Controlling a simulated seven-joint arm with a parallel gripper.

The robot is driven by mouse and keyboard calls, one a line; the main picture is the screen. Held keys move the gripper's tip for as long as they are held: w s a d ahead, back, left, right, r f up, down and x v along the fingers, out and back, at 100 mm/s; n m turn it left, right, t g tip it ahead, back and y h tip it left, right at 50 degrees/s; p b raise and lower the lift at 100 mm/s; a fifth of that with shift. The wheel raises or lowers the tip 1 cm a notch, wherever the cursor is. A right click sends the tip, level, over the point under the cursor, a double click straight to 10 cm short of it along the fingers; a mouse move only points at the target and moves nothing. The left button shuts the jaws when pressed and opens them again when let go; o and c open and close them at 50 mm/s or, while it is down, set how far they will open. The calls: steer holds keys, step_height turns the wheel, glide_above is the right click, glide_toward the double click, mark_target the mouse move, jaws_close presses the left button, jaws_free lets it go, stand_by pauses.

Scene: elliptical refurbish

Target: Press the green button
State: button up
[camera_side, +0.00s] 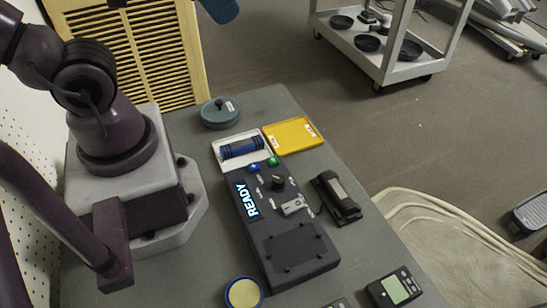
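The green button (273,161) is small and round, at the far end of a black control box (292,255) on the grey table. Nothing covers it in the side view. A blue button (254,169) sits just left of it. A lit display reading "READY" (247,199) runs along the box's left edge. A dark knob (278,184) and a small metal switch part (293,206) are nearer. My dark purple arm is at the left, well away from the button, and runs partly out of frame. I cannot make out my gripper's fingers.
A white tray with a blue cylinder (241,149) and a yellow lid (292,135) lie just beyond the box. A grey-blue round pot (221,113) stands farther back. A black device (337,198) lies right of the box; a meter (394,289) and a yellow-topped round container (243,293) are nearer.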

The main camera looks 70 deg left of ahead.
jaws_close()
stand_by(1.4)
